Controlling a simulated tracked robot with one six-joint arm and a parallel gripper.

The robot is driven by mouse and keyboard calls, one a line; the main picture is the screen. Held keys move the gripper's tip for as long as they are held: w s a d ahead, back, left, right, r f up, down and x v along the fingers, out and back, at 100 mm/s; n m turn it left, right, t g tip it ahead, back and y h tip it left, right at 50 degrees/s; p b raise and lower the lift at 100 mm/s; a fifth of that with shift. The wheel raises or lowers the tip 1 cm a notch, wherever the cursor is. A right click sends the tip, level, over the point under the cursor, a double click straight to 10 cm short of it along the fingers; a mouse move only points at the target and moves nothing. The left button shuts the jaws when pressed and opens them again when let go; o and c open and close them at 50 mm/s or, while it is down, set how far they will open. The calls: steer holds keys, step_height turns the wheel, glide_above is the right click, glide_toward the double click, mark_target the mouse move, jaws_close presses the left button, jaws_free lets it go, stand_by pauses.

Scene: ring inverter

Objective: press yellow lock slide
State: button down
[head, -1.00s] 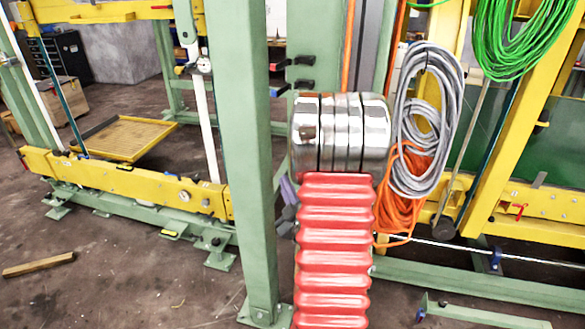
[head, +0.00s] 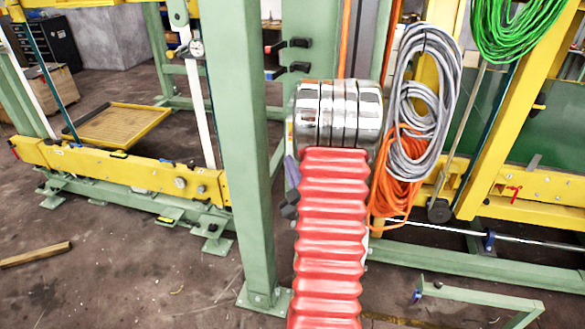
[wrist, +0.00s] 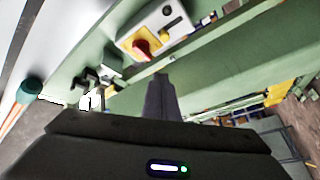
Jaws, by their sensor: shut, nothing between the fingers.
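In the wrist view, a control box (wrist: 150,38) is mounted on a green beam.
A green post (head: 252,150) stands close left of my arm. Black handles (head: 290,68) stick out from the green frame behind. Grey coiled cable (head: 422,100) and orange cable (head: 397,175) hang close on the right. Open floor (head: 130,265) lies at front left.

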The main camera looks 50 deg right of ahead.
steer(key=x, duration=0.8)
steer(key=shift+s+d+f, duration=0.4)
steer(key=shift+s+f, duration=0.15)
steer(key=shift+f, duration=0.15)
steer(key=shift+s+d+f, duration=0.4)
steer(key=shift+s+f, duration=0.2)
steer(key=shift+f, duration=0.1)
steer(key=shift+s+d, duration=0.1)
